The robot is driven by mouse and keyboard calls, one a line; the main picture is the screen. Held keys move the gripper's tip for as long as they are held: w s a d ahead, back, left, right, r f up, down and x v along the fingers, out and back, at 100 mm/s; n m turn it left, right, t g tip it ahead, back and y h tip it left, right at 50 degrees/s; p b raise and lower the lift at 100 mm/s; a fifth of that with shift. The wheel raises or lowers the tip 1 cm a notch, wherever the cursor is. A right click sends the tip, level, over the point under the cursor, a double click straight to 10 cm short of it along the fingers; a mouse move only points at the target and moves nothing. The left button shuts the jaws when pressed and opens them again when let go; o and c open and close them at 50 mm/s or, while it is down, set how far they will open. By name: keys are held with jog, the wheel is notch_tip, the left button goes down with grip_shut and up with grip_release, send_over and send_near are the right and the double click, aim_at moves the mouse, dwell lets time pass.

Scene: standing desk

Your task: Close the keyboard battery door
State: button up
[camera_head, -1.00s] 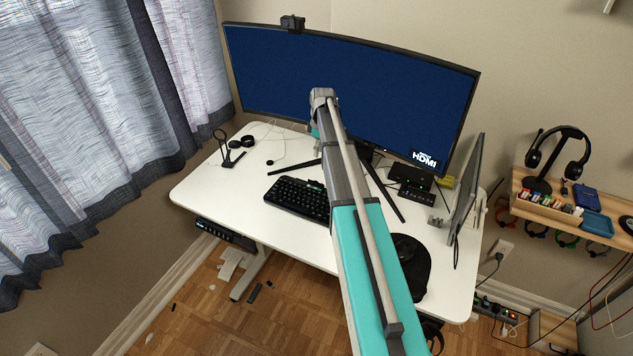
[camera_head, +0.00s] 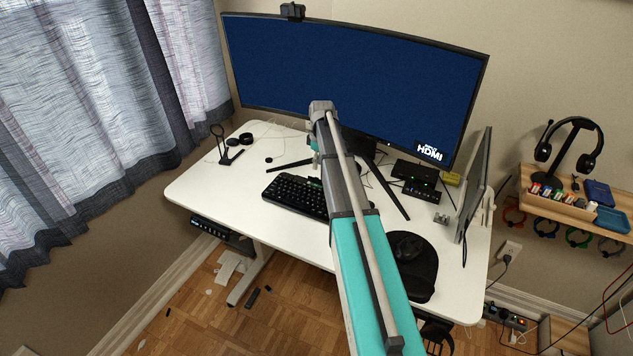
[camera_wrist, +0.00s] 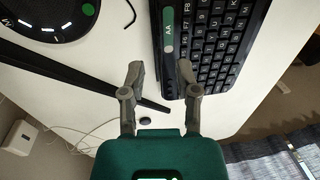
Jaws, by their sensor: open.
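The black keyboard (camera_head: 290,193) lies on the white desk, partly covered by my arm in the head view. In the wrist view the keyboard (camera_wrist: 215,50) is at the upper right. A green battery marked AA (camera_wrist: 169,32) shows in a slot along its back edge. I cannot make out the battery door clearly. My gripper (camera_wrist: 160,72) is open and empty, above the keyboard's back edge. Its right finger overlaps the edge in the picture; its left finger is over the desk and a dark stand leg. I cannot tell whether it touches anything.
The curved monitor (camera_head: 350,75) stands behind, its dark legs (camera_head: 392,190) spreading over the desk (camera_head: 225,190). A mouse pad with mouse (camera_head: 415,262) lies right of my arm. Small black boxes (camera_head: 415,182) stand farther back. The desk's left part is mostly clear.

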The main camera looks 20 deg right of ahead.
aim_at(317, 180)
jog(key=shift+s+a+f+b, duration=0.15)
jog(key=shift+f+b, duration=1.2)
jog(key=shift+f, duration=0.1)
jog(key=shift+s+a+f+b, duration=0.1)
jog(key=shift+a+f+b, duration=0.05)
jog(key=shift+f+b, duration=1.25)
jog(key=shift+f, duration=0.1)
